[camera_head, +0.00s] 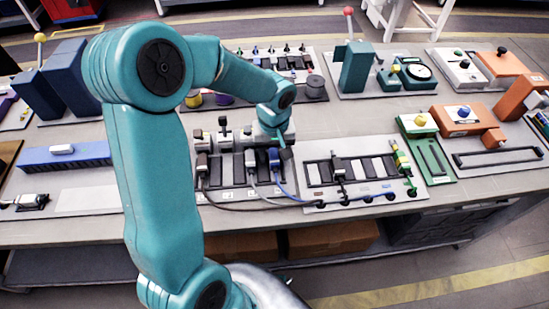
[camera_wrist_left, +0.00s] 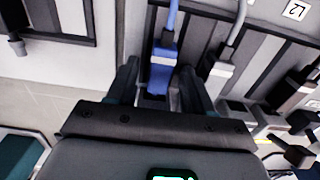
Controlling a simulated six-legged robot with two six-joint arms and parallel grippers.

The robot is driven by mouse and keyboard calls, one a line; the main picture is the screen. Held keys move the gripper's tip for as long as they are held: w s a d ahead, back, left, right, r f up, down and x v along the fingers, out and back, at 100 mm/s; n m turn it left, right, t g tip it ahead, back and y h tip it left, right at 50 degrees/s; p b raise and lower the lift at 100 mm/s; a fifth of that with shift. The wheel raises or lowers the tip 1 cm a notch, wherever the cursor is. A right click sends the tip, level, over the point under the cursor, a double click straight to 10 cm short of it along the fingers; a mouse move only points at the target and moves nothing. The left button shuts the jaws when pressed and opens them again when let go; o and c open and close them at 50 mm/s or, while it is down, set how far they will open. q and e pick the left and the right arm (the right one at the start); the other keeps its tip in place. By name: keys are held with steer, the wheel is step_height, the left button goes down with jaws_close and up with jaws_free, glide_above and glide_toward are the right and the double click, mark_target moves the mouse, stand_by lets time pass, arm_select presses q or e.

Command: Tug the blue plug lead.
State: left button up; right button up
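The blue plug (camera_head: 274,156) stands in the left socket board (camera_head: 225,196), and its blue lead (camera_head: 284,190) runs toward the front edge and then right. My left gripper (camera_head: 283,150) reaches down over the plug from behind. In the left wrist view the blue plug (camera_wrist_left: 162,70) shows between the two dark fingers of my left gripper (camera_wrist_left: 160,85), with the lead (camera_wrist_left: 172,15) leaving its far end. The fingers are apart, with a gap visible on the plug's left side. Contact on the right side is unclear. My right gripper is not in view.
A grey plug (camera_head: 251,158) and a black plug (camera_head: 202,165) with leads stand left of the blue one. Right is another board (camera_head: 345,143) with dark and white slots and a green-yellow plug (camera_head: 399,155). Other panels fill the bench behind.

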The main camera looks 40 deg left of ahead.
mark_target(274, 155)
arm_select(q)
steer(key=shift+r+p, duration=2.45)
steer(key=shift+r, duration=1.1)
step_height(274, 155, up, 10)
steer(key=p, duration=1)
